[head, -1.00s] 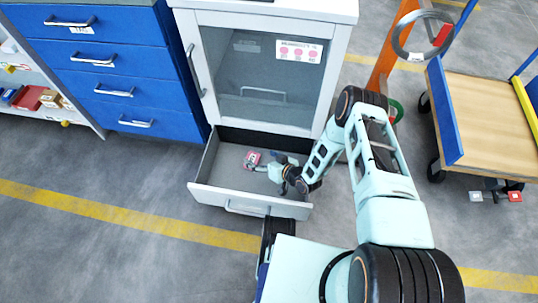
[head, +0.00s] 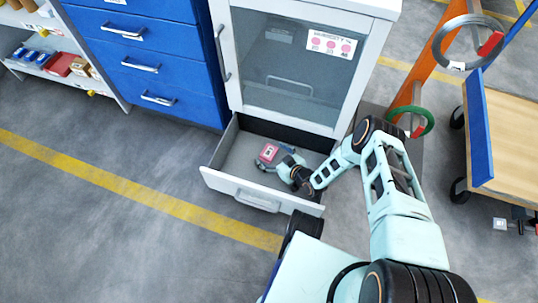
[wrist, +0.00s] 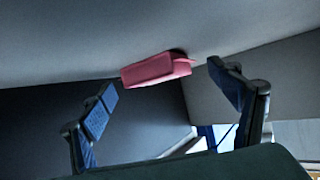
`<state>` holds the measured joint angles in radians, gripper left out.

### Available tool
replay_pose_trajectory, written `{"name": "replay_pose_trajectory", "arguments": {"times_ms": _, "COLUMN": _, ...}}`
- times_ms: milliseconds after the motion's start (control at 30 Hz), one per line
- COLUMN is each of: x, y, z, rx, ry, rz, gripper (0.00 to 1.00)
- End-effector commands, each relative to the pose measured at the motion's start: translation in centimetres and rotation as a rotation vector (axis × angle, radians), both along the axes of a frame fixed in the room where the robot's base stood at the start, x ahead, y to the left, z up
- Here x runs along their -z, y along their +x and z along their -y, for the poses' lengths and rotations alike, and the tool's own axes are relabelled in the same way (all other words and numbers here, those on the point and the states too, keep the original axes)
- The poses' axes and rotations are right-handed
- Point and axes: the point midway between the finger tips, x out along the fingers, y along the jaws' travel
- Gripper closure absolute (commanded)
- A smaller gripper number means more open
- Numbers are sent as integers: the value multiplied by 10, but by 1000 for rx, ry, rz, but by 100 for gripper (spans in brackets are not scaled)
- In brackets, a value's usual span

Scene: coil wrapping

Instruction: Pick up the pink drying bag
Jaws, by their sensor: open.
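My gripper (head: 283,160) reaches into the drawer from the right, just right of the bag. In the wrist view my gripper (wrist: 165,92) shows two blue-padded fingers spread wide with nothing between the pads. The bag looks apart from both fingers.
The drawer's front panel (head: 255,195) and side walls enclose the bag and gripper. The white cabinet (head: 300,65) stands above the drawer. Blue drawers (head: 150,60) stand at left. A wooden-topped cart (head: 510,120) and an orange post (head: 432,60) stand at right.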

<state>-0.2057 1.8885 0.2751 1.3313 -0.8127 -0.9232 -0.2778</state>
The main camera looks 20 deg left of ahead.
Motion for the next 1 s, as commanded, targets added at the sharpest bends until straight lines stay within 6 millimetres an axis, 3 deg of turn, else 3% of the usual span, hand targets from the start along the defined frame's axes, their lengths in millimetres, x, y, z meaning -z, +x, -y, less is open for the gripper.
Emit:
{"name": "replay_pose_trajectory", "arguments": {"times_ms": 233, "x": 1, "y": 2, "z": -3, "rx": 1, "ry": 0, "rz": 0, "gripper": 17}}
{"name": "replay_pose_trajectory", "arguments": {"times_ms": 667, "x": 1, "y": 2, "z": -2, "rx": 1, "ry": -1, "rz": -1, "gripper": 64}}
{"name": "replay_pose_trajectory", "arguments": {"times_ms": 967, "x": 0, "y": 2, "z": -2, "rx": 1, "ry": -1, "rz": -1, "gripper": 67}}
{"name": "replay_pose_trajectory", "arguments": {"times_ms": 1000, "x": -3, "y": 2, "z": -3, "rx": 1, "ry": -1, "rz": -1, "gripper": 71}}
